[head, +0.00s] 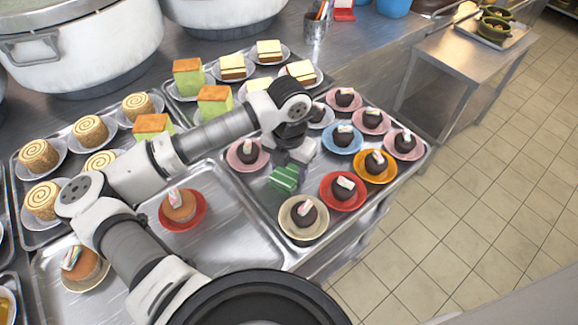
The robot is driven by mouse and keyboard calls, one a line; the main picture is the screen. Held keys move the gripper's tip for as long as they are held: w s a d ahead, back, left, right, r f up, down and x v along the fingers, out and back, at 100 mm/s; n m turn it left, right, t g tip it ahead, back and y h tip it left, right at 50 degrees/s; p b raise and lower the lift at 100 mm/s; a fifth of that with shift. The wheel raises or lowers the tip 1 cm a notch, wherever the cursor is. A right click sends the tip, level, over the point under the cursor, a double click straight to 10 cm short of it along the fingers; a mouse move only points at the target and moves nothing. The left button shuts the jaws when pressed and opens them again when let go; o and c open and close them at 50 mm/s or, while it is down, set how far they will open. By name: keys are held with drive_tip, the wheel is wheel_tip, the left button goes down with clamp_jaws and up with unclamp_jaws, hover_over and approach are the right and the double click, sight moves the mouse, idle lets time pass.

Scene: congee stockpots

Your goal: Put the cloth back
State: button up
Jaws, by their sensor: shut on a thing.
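A green cloth with white stripes (284,179) is in the head view, at the left part of the tray of dark chocolate cakes (268,203). My gripper (291,166) points down over this tray and is shut on the cloth. The arm and gripper hide part of the cloth's upper side. I cannot tell whether the cloth touches the tray or hangs just above it.
Dark cakes on coloured saucers crowd close around, including a pink saucer (233,161) and a cream saucer (303,224). The front tray (235,238) has bare room beside a red saucer (183,222). Large stockpots (90,45) stand behind. A steel side table (465,55) is at right.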

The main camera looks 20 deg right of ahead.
sight(289, 170)
drive_tip(key=o, duration=1)
drive_tip(key=shift+r, duration=0.15)
drive_tip(key=shift+r+p, duration=0.2)
drive_tip(key=shift+p, duration=0.25)
wheel_tip(289, 170, up, 12)
drive_tip(key=shift+f+b, duration=0.15)
drive_tip(key=shift+b, duration=1)
